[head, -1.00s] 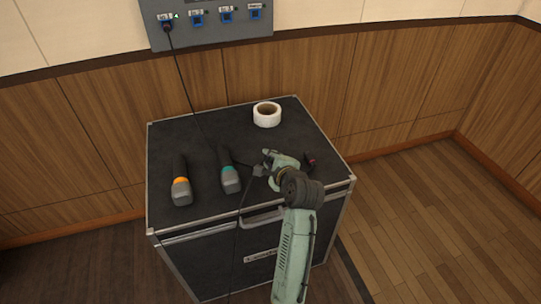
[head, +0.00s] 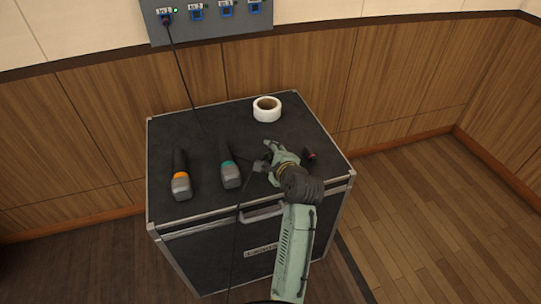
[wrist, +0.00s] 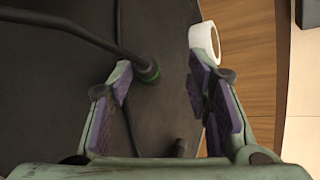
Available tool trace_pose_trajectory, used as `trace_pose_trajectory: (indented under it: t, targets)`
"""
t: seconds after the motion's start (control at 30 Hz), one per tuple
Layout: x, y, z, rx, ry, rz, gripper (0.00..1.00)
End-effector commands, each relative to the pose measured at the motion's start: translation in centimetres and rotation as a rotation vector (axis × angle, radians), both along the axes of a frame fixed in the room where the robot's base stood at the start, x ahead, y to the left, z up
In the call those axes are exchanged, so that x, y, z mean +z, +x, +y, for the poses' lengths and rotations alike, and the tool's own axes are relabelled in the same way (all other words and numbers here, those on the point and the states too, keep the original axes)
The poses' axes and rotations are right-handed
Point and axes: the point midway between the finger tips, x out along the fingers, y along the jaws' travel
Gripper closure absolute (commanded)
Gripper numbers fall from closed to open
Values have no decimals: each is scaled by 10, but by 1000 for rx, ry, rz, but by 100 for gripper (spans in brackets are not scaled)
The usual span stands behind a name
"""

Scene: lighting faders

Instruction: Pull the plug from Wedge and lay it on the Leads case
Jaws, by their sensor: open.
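The Leads case (head: 180,135) is a dark box with metal edges; its front label is too small to read. My open gripper (head: 267,150) is low over its right part. In the wrist view my fingers (wrist: 160,70) are spread, with a dark green-ringed cable end (wrist: 148,73) between or beneath them; contact cannot be told. A dark plug-like piece (head: 260,167) with a cable off the case's front shows beside my gripper. The wall panel (head: 180,34) has a row of blue sockets; a dark plug (head: 167,18) is in the leftmost. I cannot read which is Wedge.
Two grey handheld pieces lie on the case, one with an orange band (head: 181,180), one with a teal band (head: 230,170). A white tape roll (head: 267,108) sits at the back. A small dark red-marked piece (head: 310,155) lies right of my gripper. The back left is mostly clear.

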Motion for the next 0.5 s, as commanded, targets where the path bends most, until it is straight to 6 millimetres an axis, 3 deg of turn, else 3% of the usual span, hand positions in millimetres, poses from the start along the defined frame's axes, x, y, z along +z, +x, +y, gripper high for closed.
trace_pose_trajectory:
  t: [0.17,0.5]
  targets:
    - [5,-11,-5,-3,0,-1,55]
    - [36,-71,-26,-3,-1,-2,55]
